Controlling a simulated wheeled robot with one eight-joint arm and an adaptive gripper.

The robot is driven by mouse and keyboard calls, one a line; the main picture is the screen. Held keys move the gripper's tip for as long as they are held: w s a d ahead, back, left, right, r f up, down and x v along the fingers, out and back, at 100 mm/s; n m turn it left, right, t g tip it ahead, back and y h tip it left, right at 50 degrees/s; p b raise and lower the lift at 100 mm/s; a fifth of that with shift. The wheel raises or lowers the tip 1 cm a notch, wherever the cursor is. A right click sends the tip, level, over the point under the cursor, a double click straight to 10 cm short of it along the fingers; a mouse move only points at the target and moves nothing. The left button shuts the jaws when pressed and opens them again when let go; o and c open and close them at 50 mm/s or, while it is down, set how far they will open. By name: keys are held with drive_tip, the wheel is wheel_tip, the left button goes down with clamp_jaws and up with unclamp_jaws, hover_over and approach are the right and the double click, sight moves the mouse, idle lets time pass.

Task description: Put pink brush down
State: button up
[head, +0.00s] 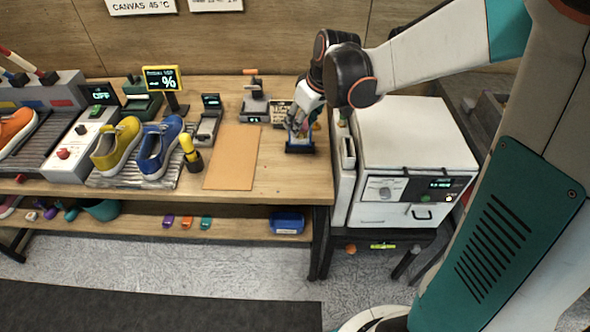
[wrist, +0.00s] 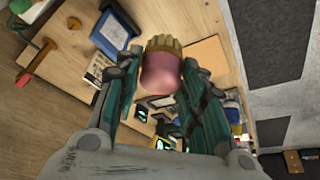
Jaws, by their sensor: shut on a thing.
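My gripper (head: 300,128) is over the right end of the wooden table in the head view. In the wrist view my gripper (wrist: 163,75) is shut on the pink brush (wrist: 160,76), with one finger on each side of its rounded pink body. The tan bristles point away from my palm. A small dark blue tray (head: 301,149) lies at the table's right edge, just below my gripper in the head view. The blue-rimmed tray (wrist: 118,30) shows beside the brush tip in the wrist view. The brush is mostly hidden by the fingers in the head view.
A tan mat (head: 232,157) lies left of the tray. A small sign (head: 282,112) and a device (head: 255,103) stand behind. A white machine (head: 415,150) stands right of the table. Yellow and blue shoes (head: 155,148) are farther left.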

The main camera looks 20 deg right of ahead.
idle(0.3)
wheel_tip(320, 180, down, 20)
drive_tip(key=b, duration=0.6)
drive_tip(key=shift+r+b, duration=0.15)
drive_tip(key=shift+b, duration=0.2)
drive_tip(key=shift+r, duration=0.1)
drive_tip(key=o, duration=0.9)
